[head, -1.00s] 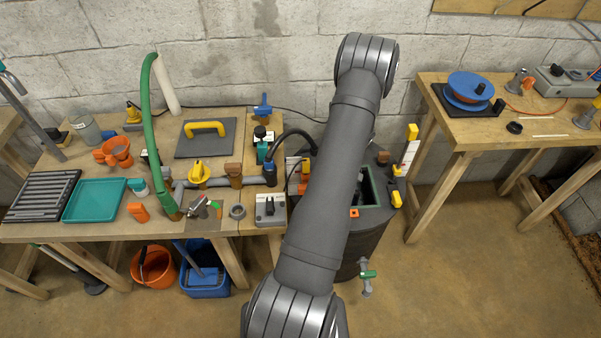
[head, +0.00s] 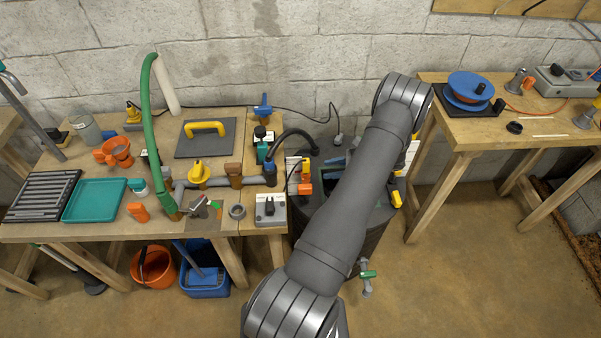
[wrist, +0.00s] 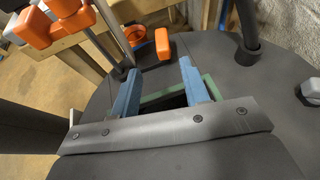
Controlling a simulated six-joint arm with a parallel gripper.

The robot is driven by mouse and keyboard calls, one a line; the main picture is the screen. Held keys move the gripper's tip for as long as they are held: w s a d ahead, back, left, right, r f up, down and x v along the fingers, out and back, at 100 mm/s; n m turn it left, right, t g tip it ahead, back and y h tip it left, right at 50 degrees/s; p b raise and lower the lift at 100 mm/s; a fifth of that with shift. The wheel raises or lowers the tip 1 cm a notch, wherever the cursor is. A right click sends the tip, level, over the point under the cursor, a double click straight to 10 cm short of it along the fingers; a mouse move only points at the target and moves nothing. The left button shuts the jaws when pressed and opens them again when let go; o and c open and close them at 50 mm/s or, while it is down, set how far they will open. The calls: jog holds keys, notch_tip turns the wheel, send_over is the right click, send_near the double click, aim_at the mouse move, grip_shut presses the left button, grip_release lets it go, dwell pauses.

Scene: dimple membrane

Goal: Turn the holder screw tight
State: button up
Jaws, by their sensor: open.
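My gripper (wrist: 159,68) shows in the wrist view as two blue fingers, spread open with nothing between them. It is above the dark drum, whose lid (wrist: 105,98) surrounds a green-edged opening (wrist: 207,84). An orange block (wrist: 165,46) sits near the drum's edge, just beyond the fingertips and apart from them. More orange parts (wrist: 32,28) are at the upper left, by a pale rod. I cannot tell which orange part is the holder screw.
A workbench (head: 105,232) left of the drum holds a grey switch box (head: 270,208), pipes and tools. A black hose (head: 290,136) arches to the drum. Yellow parts (head: 396,199) stand on its right rim.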

jog(key=shift+m, duration=0.4)
jog(key=x, duration=1.2)
jog(key=shift+w, duration=0.15)
jog(key=shift+d, duration=0.1)
jog(key=shift+c, duration=0.4)
grip_shut()
jog(key=shift+n+g, duration=0.8)
jog(key=shift+o, duration=0.4)
grip_release()
